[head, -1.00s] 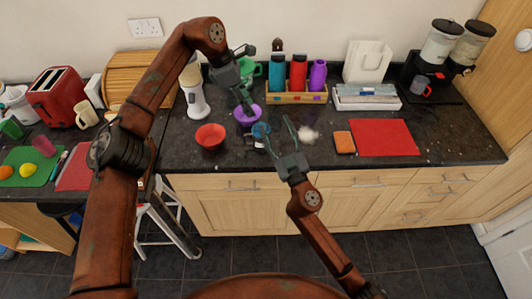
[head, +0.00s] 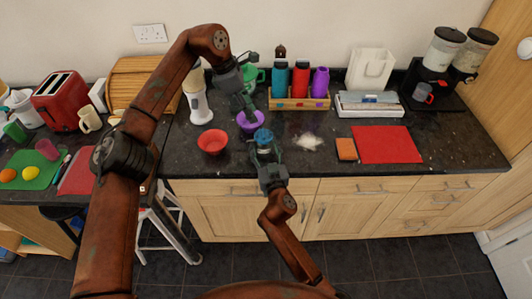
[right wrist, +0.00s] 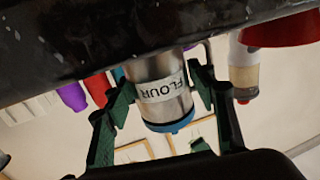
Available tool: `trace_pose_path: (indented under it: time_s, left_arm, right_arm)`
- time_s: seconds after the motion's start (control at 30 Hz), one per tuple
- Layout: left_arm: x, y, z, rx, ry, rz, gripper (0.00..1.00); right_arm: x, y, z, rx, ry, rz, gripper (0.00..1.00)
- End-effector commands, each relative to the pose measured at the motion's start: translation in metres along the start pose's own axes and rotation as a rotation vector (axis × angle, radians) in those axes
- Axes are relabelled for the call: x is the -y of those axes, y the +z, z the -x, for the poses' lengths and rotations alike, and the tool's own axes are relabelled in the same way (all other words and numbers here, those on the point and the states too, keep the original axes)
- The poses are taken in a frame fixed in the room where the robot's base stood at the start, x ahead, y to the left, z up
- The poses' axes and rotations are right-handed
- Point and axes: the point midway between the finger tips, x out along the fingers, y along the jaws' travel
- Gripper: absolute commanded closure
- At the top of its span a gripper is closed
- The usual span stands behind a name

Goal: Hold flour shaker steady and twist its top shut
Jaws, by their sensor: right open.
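The flour shaker (right wrist: 165,72) is a steel cylinder with a white FLOUR label and a blue top (right wrist: 177,126); the right wrist view shows it upside down. In the head view its blue top (head: 263,136) shows near the counter's front. My right gripper (head: 265,153) is open with a finger on each side of the shaker; the fingers (right wrist: 162,88) look apart from it. My left gripper (head: 243,108) is behind and left of the shaker, over a purple bowl (head: 251,122). Its fingertips are too small and dark to tell whether they are open.
A red bowl (head: 212,142) stands left of the shaker. Bottles stand in a wooden rack (head: 300,104) behind. A white dispenser (head: 199,103) stands back left.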

Motion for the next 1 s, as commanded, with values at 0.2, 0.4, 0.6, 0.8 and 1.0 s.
trace_pose_path:
  time_s: [0.2, 0.4, 0.6, 0.8, 1.0]
  left_arm:
    - [0.0, 0.0, 0.0, 0.0, 0.0, 0.0, 0.71]
    - [0.0, 0.0001, 0.0, 0.0, 0.0, 0.0, 0.71]
    - [0.0, 0.0001, -0.0001, 0.0, 0.0, 0.0, 0.71]
    - [0.0, 0.0001, 0.0, 0.0, 0.0, 0.0, 0.71]
    - [0.0003, 0.0005, 0.0001, -0.002, 0.001, -0.008, 0.76]
  right_arm:
    - [-0.0005, 0.0001, -0.0103, 0.0, 0.0, -0.001, 0.48]
    - [-0.0005, 0.0, -0.0104, 0.0, 0.0, -0.001, 0.48]
    - [-0.0004, 0.0, -0.0102, 0.0, 0.0, -0.001, 0.61]
    - [-0.0004, 0.0, -0.0102, 0.0, 0.0, -0.001, 0.75]
    - [-0.0003, 0.0, -0.0101, 0.0, 0.0, -0.001, 0.83]
